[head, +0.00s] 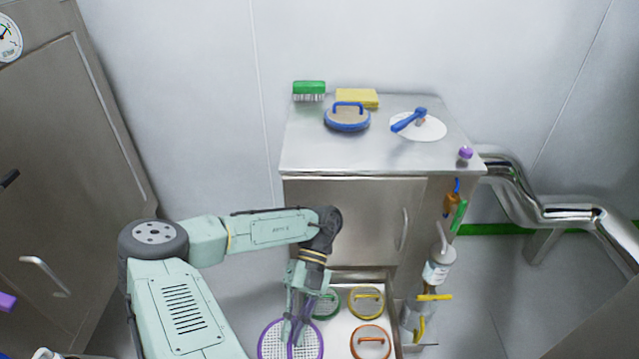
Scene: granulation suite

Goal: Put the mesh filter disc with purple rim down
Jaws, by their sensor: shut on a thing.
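The mesh filter disc with purple rim (270,338) is at the bottom of the head view, with a white mesh face and a purple rim. My gripper (296,334) points down and is shut on it near the disc's middle; the fingers hide part of the mesh. The disc overlaps the left side of an open drawer (338,333) in the picture. I cannot tell whether it touches anything below.
Green-, yellow- (367,290) and orange-rimmed (371,329) discs lie in the drawer. The steel cabinet top (310,150) holds a green brush (309,90), a yellow sponge (357,98), a blue-rimmed disc (347,125) and a blue-handled tool (408,120). Bottles and tools hang at the cabinet's right side.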

